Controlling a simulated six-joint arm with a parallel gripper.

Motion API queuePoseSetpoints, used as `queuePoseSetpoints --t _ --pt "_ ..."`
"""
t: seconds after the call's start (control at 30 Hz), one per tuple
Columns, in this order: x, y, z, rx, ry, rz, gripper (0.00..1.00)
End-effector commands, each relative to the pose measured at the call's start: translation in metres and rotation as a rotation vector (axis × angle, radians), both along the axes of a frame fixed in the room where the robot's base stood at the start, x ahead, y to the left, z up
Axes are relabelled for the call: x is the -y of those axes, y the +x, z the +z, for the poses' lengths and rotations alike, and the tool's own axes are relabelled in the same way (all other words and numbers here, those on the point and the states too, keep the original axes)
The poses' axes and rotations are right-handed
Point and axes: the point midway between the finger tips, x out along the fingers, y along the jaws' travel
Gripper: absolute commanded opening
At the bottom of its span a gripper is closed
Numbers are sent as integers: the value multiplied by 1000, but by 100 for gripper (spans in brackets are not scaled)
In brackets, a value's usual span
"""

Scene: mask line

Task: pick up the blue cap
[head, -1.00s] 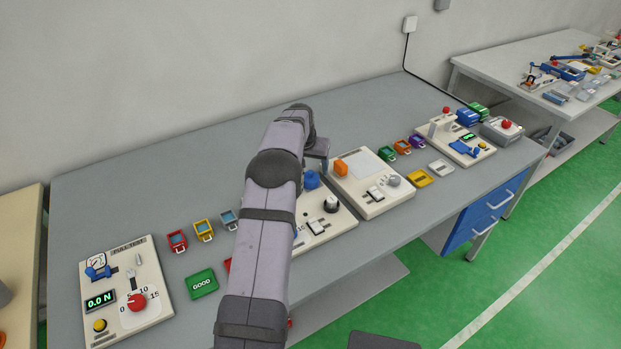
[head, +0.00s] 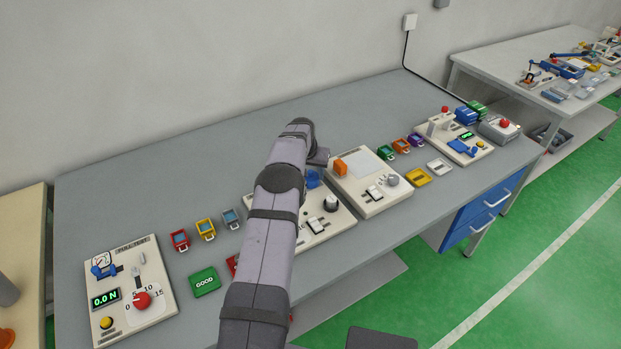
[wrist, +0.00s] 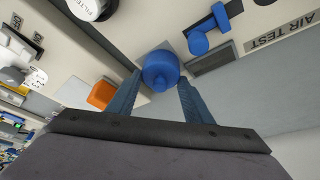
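The blue cap (wrist: 160,71) is a round knob-like piece with a smaller raised middle. In the wrist view it sits on the pale panel between and just beyond my fingertips. In the head view the cap (head: 312,179) shows on the middle test panel (head: 335,222), just below my gripper (head: 319,158). In the wrist view my gripper (wrist: 160,80) is open, with one finger on each side of the cap. I cannot tell whether either finger touches it. The fingertips are hidden in the head view.
An orange block (wrist: 102,94) lies beside the left finger on the neighbouring panel. A blue clamp (wrist: 207,32) stands on the cap's panel at the upper right. A black-and-white dial (wrist: 90,5) is at the top. Small coloured frames (head: 206,229) stand left of my arm.

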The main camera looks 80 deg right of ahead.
Motion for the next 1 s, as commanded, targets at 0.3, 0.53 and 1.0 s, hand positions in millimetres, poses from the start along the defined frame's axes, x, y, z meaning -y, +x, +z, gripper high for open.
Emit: queuePoseSetpoints --t 0.3,0.53,1.0 --pt "0 0 0 0 0 0 25" --pt "1 0 11 0 -3 0 25" --pt "1 0 83 0 -3 0 25"
